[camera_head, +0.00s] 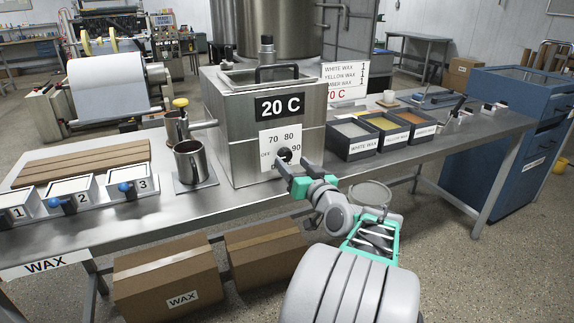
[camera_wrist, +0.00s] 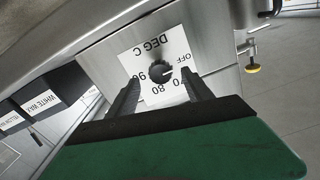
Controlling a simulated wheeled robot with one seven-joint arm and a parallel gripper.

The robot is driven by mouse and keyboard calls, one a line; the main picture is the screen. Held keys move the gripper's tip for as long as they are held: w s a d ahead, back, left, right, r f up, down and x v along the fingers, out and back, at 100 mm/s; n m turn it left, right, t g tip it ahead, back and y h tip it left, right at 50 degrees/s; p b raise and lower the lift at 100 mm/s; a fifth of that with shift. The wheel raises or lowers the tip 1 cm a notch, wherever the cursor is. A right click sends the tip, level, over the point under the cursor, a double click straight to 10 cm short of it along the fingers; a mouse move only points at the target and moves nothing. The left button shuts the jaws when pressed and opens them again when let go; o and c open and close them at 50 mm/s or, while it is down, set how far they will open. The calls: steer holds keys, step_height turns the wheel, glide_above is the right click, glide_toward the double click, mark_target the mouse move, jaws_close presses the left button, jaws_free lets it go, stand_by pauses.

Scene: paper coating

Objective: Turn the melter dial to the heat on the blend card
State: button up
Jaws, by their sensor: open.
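The melter (camera_head: 232,130) is a steel box on the bench, and its display reads 20 C. Its black dial (camera_head: 284,155) sits on a white plate marked OFF, 70, 80 and 90. The blend card (camera_head: 345,80) behind it lists white, yellow and amber wax, with 70 C in red at the bottom. My gripper (camera_head: 288,176) is open in front of the dial. In the wrist view, which is upside down, the dial (camera_wrist: 160,73) lies between and beyond the two dark fingers (camera_wrist: 163,92), which appear apart from it. I cannot clearly tell where its pointer stands.
Wax bins (camera_head: 352,139) stand right of the melter. A metal pitcher (camera_head: 191,163) stands to its left, near numbered boxes with blue knobs (camera_head: 124,188). Cardboard boxes (camera_head: 168,280) are under the bench. A blue cabinet (camera_head: 510,150) stands at the right.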

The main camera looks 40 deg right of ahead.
mark_target(287, 158)
steer(key=x, duration=0.4)
steer(key=shift+w, duration=0.15)
jaws_close()
stand_by(0.5)
